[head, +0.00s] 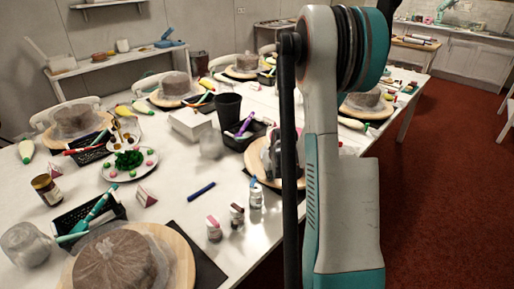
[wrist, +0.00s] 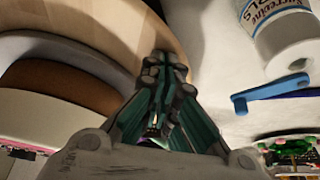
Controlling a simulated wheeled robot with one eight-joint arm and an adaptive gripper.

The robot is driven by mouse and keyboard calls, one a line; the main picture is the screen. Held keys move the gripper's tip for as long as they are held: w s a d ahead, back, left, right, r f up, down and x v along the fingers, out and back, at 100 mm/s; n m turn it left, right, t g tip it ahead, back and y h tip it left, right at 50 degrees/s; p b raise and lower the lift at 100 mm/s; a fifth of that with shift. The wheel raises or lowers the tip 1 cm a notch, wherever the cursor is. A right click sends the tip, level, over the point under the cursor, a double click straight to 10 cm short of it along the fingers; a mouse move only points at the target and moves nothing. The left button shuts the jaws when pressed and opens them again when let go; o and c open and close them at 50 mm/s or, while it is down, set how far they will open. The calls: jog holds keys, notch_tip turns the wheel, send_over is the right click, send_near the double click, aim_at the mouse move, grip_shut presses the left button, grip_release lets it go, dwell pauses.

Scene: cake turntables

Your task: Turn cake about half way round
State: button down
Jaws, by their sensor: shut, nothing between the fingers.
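My gripper (wrist: 165,64) is shut and empty in the wrist view. Its fingertips lie over the outer part of a pale wooden turntable (wrist: 120,22); I cannot tell whether they touch it. A brown cake (wrist: 60,88) with pale bands stands to the left of the fingers, partly cut off by the picture edge. In the head view, this turntable (head: 249,161) seems to be the one beside my arm, with its cake largely hidden. Another wrapped brown cake (head: 118,262) sits on a wooden turntable (head: 180,255) in the left foreground.
A labelled jar (wrist: 280,38) and a blue tool (wrist: 268,95) lie right of my gripper. Small bottles (head: 214,229), a blue pen (head: 201,191) and a black tool basket (head: 236,139) surround the turntable.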

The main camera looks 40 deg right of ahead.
aim_at(300, 180)
jog(key=shift+s, duration=0.2)
jog(key=shift+s+d+b, duration=0.15)
jog(key=shift+s+d, duration=0.35)
jog(key=shift+s, duration=0.4)
jog(key=shift+s+d+b, duration=0.1)
jog(key=shift+s+d, duration=0.45)
jog(key=shift+s, duration=0.35)
jog(key=shift+s+d+b, duration=0.15)
jog(key=shift+s+d, duration=0.35)
jog(key=shift+s, duration=0.4)
jog(key=s+d, duration=0.4)
jog(key=shift+d+b, duration=0.35)
jog(key=shift+d, duration=0.05)
jog(key=shift+r+p, duration=1.05)
jog(key=shift+r, duration=0.45)
jog(key=shift+f, duration=0.1)
